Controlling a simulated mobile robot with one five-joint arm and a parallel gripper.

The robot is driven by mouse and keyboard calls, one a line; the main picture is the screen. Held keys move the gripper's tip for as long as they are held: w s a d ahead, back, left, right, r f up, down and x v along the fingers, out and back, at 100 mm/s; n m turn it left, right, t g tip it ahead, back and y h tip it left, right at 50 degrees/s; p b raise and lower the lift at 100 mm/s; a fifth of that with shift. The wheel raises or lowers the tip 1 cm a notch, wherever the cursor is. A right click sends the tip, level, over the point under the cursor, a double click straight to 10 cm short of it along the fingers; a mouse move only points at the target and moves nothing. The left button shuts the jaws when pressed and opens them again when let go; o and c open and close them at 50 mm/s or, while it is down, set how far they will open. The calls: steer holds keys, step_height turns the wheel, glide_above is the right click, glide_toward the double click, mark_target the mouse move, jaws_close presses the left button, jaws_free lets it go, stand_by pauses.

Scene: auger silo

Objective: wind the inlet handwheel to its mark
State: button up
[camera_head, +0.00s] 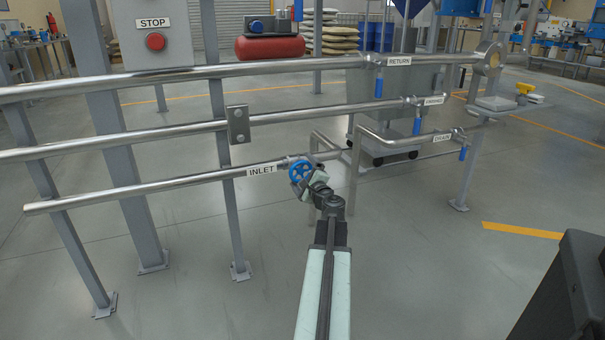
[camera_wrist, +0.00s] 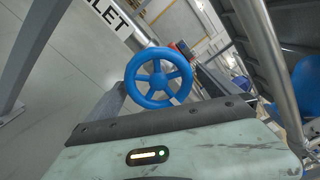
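The blue five-spoke inlet handwheel (camera_head: 300,172) sits at the right part of the lowest pipe, beside the INLET label (camera_head: 262,171). My gripper (camera_head: 317,186) is close up against it from the front right. In the wrist view the handwheel (camera_wrist: 159,78) fills the middle, facing the camera, beyond the front edge of my gripper body. My fingers (camera_wrist: 159,92) stand apart, one on each side of the wheel. Whether they touch the rim cannot be told. No mark on the wheel or its housing can be made out.
Three horizontal pipes cross the left and middle. Blue-handled valves labelled RETURN (camera_head: 379,82) and DRAIN (camera_head: 463,152) sit to the right, with another between them. A grey bent rail (camera_head: 352,170) stands just behind the wheel. A STOP box (camera_head: 152,36) is at upper left. The floor in front is clear.

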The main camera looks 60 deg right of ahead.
steer(key=v, duration=0.8)
steer(key=shift+d, duration=0.1)
